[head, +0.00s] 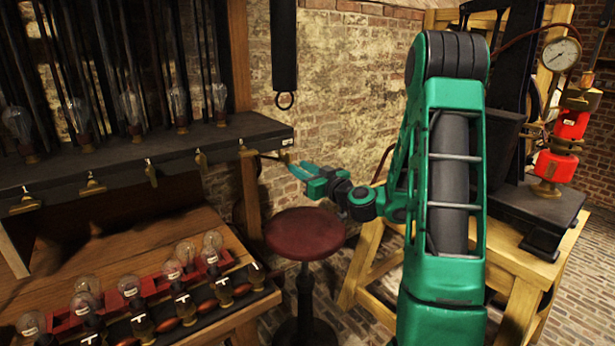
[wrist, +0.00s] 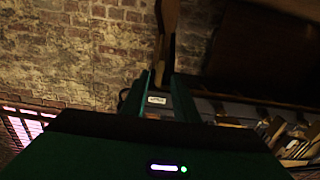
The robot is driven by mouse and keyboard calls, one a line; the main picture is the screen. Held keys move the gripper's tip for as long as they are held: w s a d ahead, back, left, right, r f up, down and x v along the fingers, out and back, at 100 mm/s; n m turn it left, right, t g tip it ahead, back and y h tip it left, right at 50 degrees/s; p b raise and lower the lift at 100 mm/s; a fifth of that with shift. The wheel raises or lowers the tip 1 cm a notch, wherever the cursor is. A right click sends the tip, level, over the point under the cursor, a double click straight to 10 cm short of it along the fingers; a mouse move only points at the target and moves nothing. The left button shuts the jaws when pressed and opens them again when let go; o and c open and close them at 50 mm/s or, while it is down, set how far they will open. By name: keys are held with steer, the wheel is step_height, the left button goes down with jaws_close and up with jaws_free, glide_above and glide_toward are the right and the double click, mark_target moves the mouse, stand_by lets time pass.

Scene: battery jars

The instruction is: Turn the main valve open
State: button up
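My gripper (head: 290,160) is at the right end of the dark shelf, with its green fingers pointing left. In the wrist view my gripper (wrist: 165,90) shows two fingers apart, with no object clearly held between them. A brass lever (head: 266,154) sticks out at the shelf's right end, just left of my fingertips; whether they touch it I cannot tell. Several brass valves, such as this one (head: 151,173), line the shelf's front edge. Which valve is the main one is not marked clearly. A small pale label (wrist: 157,100) shows between the fingers in the wrist view.
The dark shelf (head: 150,160) carries several glass bulbs. Below, a wooden bench (head: 130,245) holds a red rack with bulbs and brass T-handles. A round red stool (head: 305,232) stands under my gripper. A red apparatus with a gauge (head: 561,54) stands on a wooden frame at right.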

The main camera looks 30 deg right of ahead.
steer(key=shift+s+d, duration=0.15)
steer(key=shift+s, duration=2.5)
steer(key=s+a+f+n+g+y, duration=0.1)
steer(key=a+f+n+g+y, duration=0.1)
steer(key=a, duration=0.3)
steer(key=s+a+f+n+g+y, duration=0.2)
steer(key=a+g, duration=0.1)
steer(key=a, duration=0.2)
steer(key=s+a+f+g, duration=0.2)
steer(key=s+f+g, duration=0.25)
steer(key=s, duration=0.25)
steer(key=s+d+r+m+g+h, duration=0.1)
steer(key=s+d+m+g, duration=0.1)
steer(key=s, duration=0.7)
steer(key=s+d+m+g+h, duration=0.2)
steer(key=s+m, duration=0.3)
steer(key=s, duration=0.4)
steer(key=s+d+r+m+g+h, duration=0.1)
steer(key=s+m+g, duration=0.3)
steer(key=s, duration=0.5)
steer(key=shift+s+d+r+h, duration=0.15)
steer(key=shift+d+r+h, duration=0.25)
steer(key=shift+d, duration=0.4)
steer(key=shift+g, duration=0.25)
